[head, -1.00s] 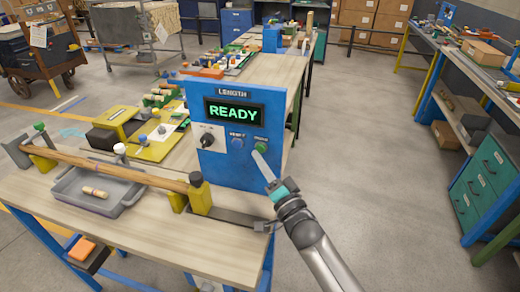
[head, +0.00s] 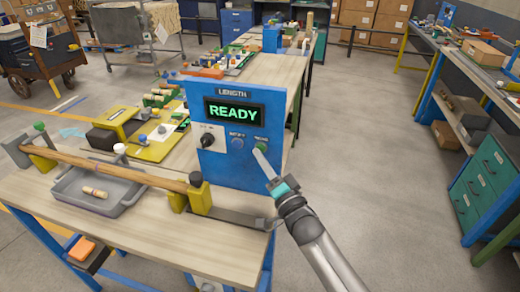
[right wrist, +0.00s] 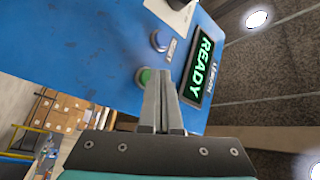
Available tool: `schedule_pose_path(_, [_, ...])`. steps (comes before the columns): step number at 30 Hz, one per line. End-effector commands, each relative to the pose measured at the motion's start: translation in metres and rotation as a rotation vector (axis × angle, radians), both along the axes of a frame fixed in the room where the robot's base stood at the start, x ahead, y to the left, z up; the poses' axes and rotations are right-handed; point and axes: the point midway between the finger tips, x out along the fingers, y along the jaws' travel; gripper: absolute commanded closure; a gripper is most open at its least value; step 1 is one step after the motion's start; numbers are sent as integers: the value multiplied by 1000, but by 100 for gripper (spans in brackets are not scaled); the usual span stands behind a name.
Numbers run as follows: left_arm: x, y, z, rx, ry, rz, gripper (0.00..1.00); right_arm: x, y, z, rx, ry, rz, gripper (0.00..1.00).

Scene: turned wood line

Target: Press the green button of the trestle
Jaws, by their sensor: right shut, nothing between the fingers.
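The blue panel (head: 220,165) of the trestle stands upright on the bench, its display (head: 234,112) reading READY in green. The green button (head: 262,145) is at the panel's lower right; it also shows in the right wrist view (right wrist: 143,76), partly covered by my fingers. A blue button (head: 238,142) sits to its left, then a black knob (head: 207,140). My right gripper (head: 257,153) is shut and empty, its fingertips at the green button's lower edge in the head view. I cannot tell whether they touch it. My left gripper is not in view.
A wooden rod (head: 115,167) lies across yellow supports over a grey tray (head: 128,193) holding a small turned piece (head: 95,192). A yellow device (head: 120,125) stands behind. Open floor (head: 370,200) lies right of the bench, before a teal drawer cabinet (head: 483,185).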

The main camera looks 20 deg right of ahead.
Motion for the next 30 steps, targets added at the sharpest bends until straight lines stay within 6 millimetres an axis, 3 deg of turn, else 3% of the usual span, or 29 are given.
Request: schedule_pose_path(30, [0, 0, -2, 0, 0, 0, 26, 6, -4, 0, 0, 0, -1, 100])
